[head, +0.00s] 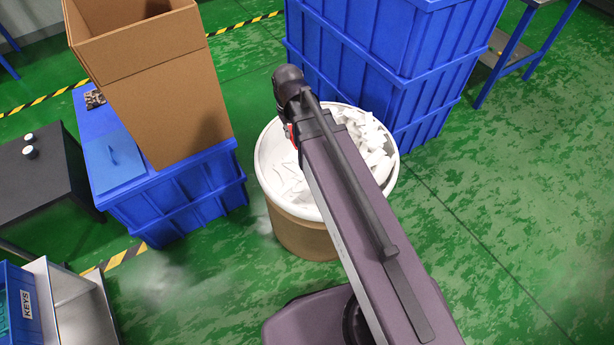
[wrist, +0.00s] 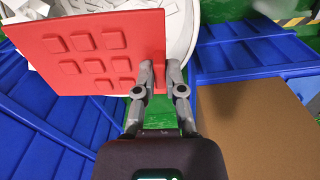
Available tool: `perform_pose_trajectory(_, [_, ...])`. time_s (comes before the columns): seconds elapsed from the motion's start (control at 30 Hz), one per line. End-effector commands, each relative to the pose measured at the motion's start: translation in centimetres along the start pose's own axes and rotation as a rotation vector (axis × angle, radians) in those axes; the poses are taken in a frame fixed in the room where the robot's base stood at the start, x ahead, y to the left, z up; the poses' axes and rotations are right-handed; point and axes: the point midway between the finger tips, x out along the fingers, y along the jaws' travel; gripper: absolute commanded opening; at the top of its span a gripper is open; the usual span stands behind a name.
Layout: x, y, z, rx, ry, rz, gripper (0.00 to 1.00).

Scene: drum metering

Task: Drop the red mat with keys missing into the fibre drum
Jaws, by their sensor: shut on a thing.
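The red mat (wrist: 146,32) fills the upper left of the wrist view. It carries rows of raised keys, with a bare spot at the lower left of the grid. My gripper (wrist: 161,70) is shut on its right edge. In the head view only a sliver of red (head: 293,136) shows beside my arm, which hides the gripper. The fibre drum (head: 300,236) has a brown body, a white rim and white scraps inside. My arm crosses over its opening. In the wrist view the drum's white rim (wrist: 184,32) shows behind the mat, which appears above it.
A tall open cardboard box (head: 165,100) stands on a blue crate (head: 195,200) left of the drum. Stacked blue crates (head: 385,70) stand close behind it. A black table (head: 40,175) and a blue bin labelled KEYS (head: 25,305) are at left.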

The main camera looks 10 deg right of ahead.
Motion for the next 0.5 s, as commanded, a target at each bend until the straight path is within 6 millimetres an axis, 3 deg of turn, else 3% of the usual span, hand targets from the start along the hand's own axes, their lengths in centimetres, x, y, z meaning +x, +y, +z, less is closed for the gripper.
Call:
perform_pose_trajectory(0.03, [1.8,0.1,-0.6,-0.003,0.0,0.001,0.0])
perform_pose_trajectory(0.5, [9.4,1.1,-3.9,-0.036,0.001,0.003,0.0])
